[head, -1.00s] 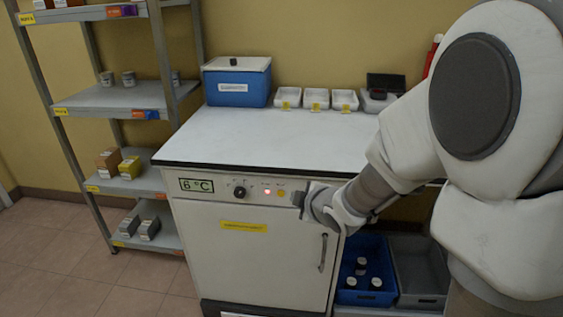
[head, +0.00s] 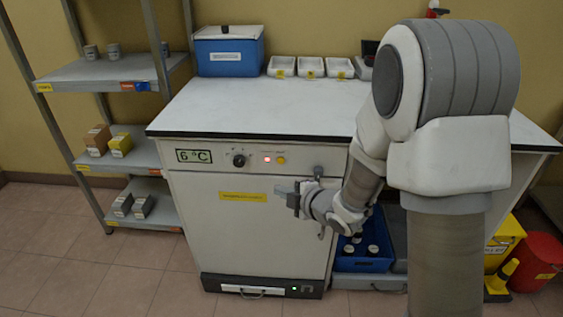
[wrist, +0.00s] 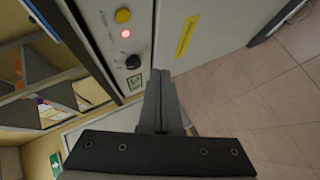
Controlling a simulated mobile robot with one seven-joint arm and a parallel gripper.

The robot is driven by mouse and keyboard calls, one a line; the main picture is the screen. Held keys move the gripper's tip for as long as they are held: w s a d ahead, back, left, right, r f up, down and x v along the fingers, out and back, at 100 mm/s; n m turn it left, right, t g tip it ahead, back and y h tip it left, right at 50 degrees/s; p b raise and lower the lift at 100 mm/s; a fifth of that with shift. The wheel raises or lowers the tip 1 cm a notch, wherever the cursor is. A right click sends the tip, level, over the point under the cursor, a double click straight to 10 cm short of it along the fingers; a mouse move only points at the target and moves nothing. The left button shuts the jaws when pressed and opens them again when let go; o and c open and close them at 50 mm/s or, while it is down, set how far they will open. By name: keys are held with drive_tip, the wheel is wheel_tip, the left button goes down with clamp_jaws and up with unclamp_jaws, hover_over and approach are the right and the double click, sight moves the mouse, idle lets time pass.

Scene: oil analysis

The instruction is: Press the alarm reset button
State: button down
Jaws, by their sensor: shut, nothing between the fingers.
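The fridge cabinet (head: 250,235) has a control strip with a yellow button (head: 281,160), a lit red light (head: 267,160), a black knob (head: 239,160) and a 6 °C display (head: 194,156). I cannot read the small labels above the button and light. My gripper (head: 280,189) is shut and empty, below the yellow button and apart from it. In the wrist view, the shut fingertips (wrist: 160,73) point towards the cabinet front. The yellow button (wrist: 123,16), red light (wrist: 126,34) and knob (wrist: 133,62) lie to the left of them and higher in that picture.
A yellow label (head: 243,197) is on the cabinet door. The white worktop (head: 270,107) above holds a blue box (head: 229,55) and white trays (head: 310,67) at the back. Shelves (head: 105,75) stand left. A blue crate (head: 362,263) sits low, right of the cabinet. Floor in front is free.

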sight(281, 160)
drive_tip(key=shift+w+d+p, duration=0.2)
drive_tip(key=shift+w+p, duration=1.25)
drive_tip(key=shift+w, duration=2.95)
drive_tip(key=shift+w, duration=0.4)
drive_tip(key=shift+w, duration=0.4)
drive_tip(key=shift+s+b, duration=0.2)
drive_tip(key=shift+b, duration=0.15)
drive_tip(key=shift+s, duration=0.6)
drive_tip(key=shift+s+b, duration=0.1)
drive_tip(key=shift+b, duration=0.25)
